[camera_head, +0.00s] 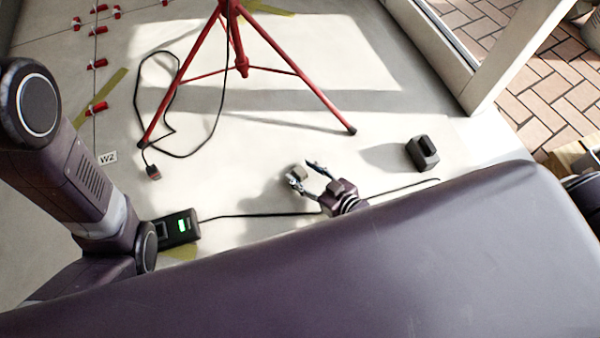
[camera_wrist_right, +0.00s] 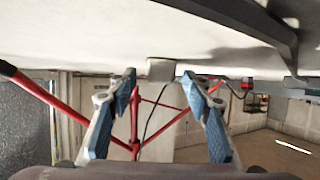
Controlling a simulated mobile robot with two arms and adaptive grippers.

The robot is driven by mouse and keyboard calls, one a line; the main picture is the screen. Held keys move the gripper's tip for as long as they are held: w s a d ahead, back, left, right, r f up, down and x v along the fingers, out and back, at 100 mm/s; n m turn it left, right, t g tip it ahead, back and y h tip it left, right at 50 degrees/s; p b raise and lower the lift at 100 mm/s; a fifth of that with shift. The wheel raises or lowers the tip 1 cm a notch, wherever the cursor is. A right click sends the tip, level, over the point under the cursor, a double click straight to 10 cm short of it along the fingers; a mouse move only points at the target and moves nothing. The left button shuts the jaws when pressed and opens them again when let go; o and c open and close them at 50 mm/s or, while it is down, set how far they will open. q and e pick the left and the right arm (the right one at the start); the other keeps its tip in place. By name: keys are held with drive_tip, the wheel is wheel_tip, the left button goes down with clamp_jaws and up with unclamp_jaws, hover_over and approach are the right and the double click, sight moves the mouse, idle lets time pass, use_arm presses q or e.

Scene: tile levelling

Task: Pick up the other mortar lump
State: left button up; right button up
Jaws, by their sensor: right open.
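A small grey-tan mortar lump (camera_head: 299,172) lies on the pale floor right at the fingertips of my right gripper (camera_head: 306,175). In the right wrist view the lump (camera_wrist_right: 161,69) appears as a pale block beyond and between the two blue-padded fingers of the right gripper (camera_wrist_right: 158,80). These fingers are spread apart, with a visible gap and nothing held. Whether the lump touches a finger cannot be told. Only the links of my left arm show at the left of the head view; its gripper is out of view. No second lump shows.
A red tripod (camera_head: 241,66) stands behind the lump, with a black cable looping left of it. A black device with a green display (camera_head: 178,227) sits near my left arm. A dark block (camera_head: 422,153) stands at the right. Red clips (camera_head: 97,64) line a tile joint at far left.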

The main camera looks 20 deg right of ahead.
clamp_jaws()
drive_tip(key=shift+r, duration=0.15)
